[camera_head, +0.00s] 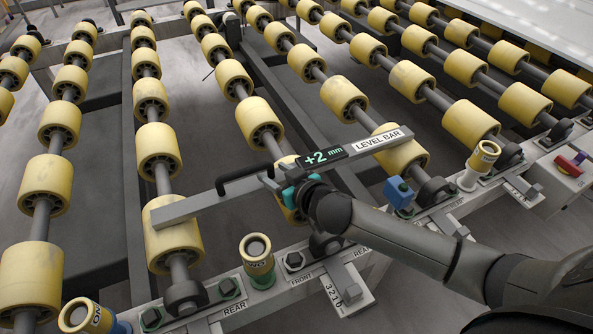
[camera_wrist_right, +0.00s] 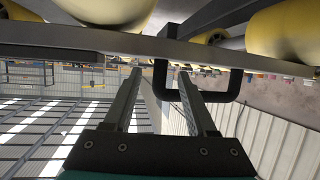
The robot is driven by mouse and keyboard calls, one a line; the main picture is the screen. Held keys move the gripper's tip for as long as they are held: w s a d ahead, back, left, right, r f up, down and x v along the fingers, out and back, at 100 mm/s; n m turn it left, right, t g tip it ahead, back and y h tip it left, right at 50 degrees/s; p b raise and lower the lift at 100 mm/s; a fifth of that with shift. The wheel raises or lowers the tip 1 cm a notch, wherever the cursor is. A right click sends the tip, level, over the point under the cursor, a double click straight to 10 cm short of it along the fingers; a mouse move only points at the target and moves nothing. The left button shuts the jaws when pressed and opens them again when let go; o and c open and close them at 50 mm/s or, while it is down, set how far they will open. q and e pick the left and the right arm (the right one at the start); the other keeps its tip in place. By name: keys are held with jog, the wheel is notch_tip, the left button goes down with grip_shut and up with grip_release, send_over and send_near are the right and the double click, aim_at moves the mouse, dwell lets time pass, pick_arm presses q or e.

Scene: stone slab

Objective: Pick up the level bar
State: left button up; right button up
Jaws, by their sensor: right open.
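The level bar (camera_head: 184,209) is a long grey bar with a black handle (camera_head: 243,180), a dark display reading "+2 mm" and a "LEVEL BAR" label. It lies across yellow rollers. My right gripper (camera_head: 268,179) is at the handle's right end, beside the display. In the right wrist view, the bar (camera_wrist_right: 90,40) crosses the top and the handle (camera_wrist_right: 234,88) loops below it. My open right gripper (camera_wrist_right: 160,73) has its fingers apart on either side of one handle leg; whether either touches it, I cannot tell. My left gripper is not in view.
Rows of yellow rollers (camera_head: 160,150) fill the frame behind. Along the front rail stand yellow-topped cylinders (camera_head: 257,262), (camera_head: 481,160), a tilted one (camera_head: 84,316), a blue block (camera_head: 398,191) and a numbered plate (camera_head: 347,288). My right arm crosses the lower right.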

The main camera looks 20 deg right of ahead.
grip_shut()
dwell(0.5)
dwell(0.9)
jog(key=shift+w+r, duration=0.1)
jog(key=shift+r, duration=0.05)
